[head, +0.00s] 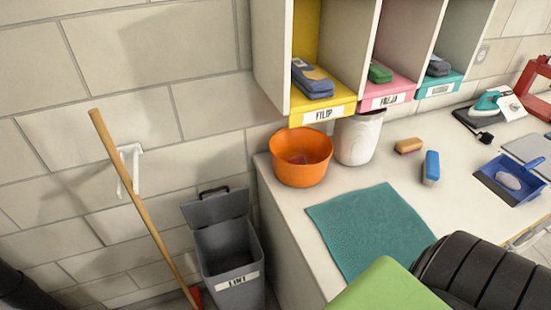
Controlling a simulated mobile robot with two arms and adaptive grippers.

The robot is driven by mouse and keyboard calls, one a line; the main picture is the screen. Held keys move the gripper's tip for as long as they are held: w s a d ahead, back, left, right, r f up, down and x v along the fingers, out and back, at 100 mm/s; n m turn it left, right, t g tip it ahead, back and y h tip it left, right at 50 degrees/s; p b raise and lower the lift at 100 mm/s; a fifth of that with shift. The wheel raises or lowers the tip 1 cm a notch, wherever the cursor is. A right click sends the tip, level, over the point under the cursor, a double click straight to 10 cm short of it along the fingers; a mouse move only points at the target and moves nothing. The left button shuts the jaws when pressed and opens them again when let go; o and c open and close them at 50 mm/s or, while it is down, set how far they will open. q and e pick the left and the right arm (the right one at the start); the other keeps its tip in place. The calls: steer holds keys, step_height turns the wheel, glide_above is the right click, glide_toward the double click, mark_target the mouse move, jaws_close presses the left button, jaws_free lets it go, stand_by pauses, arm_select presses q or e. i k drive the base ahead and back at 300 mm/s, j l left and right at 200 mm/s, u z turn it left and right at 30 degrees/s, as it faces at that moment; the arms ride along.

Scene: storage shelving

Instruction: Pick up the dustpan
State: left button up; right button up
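The blue dustpan (527,190) lies on the white countertop at the right side of the head view. Its dark front lip points to the lower left and its handle to the upper right. A small pale grey object (508,181) lies in its pan; I cannot tell what it is. Neither of my grippers shows. Nothing is seen touching the dustpan.
The countertop (290,225) bears an orange bowl (300,165), white bin (358,140), teal cloth (370,230), blue-and-white brush (431,167) and iron (490,101). A dark ribbed shape (480,275) and green surface (385,290) cover the lower right. A grey bin (228,250) stands left.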

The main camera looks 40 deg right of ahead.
mark_target(512, 181)
steer(key=z, duration=2.8)
steer(key=i+l+u, duration=0.1)
steer(key=i+l, duration=0.4)
steer(key=l, duration=0.25)
steer(key=i+l+u, duration=0.15)
steer(key=l, duration=0.25)
steer(key=i+l, duration=0.3)
steer(key=i+l+u, duration=0.05)
steer(key=l, duration=0.05)
